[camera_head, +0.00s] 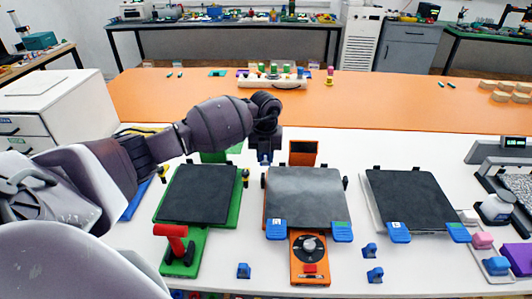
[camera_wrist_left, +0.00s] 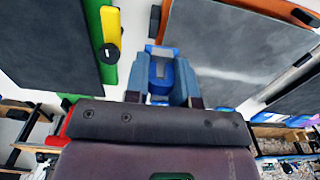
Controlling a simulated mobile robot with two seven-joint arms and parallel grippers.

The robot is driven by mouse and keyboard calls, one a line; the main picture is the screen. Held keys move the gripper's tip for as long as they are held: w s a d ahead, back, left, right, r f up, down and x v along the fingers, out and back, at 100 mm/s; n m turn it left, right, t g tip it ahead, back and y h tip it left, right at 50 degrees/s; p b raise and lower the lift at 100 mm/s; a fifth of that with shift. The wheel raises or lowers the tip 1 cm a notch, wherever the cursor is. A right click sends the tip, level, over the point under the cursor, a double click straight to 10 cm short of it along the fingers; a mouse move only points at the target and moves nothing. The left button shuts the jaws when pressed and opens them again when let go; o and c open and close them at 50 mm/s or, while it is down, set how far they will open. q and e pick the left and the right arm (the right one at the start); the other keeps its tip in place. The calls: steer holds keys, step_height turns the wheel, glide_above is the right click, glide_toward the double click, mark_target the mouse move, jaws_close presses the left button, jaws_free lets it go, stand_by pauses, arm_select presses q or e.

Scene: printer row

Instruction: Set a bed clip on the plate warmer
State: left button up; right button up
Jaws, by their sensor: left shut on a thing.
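The orange-framed unit with a dark plate (camera_head: 305,190) and a round dial on its front stands mid-table; it looks like the plate warmer. Two blue bed clips sit on its front corners, left (camera_head: 276,230) and right (camera_head: 342,231). My left gripper (camera_head: 265,153) is shut on another blue bed clip (camera_wrist_left: 160,72), between its fingers in the left wrist view. In the head view this clip shows small below the fingers, near the plate's back left corner. I cannot tell whether it touches the plate. My right gripper is in neither view.
A green unit with a red lever (camera_head: 172,240) stands left, and another dark plate (camera_head: 410,200) with blue clips stands right. Loose blue clips lie in front (camera_head: 243,270) (camera_head: 369,250) (camera_head: 375,274). A power strip (camera_head: 272,80) lies on the orange surface behind.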

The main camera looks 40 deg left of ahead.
arm_select(q)
steer(key=shift+f+b, duration=0.9)
steer(key=shift+f, duration=1.5)
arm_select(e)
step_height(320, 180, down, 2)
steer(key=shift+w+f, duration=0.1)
arm_select(q)
steer(key=shift+f, duration=0.1)
steer(key=o, duration=1.5)
steer(key=shift+c, duration=0.2)
steer(key=shift+r+p, duration=1.6)
steer(key=shift+r, duration=1.4)
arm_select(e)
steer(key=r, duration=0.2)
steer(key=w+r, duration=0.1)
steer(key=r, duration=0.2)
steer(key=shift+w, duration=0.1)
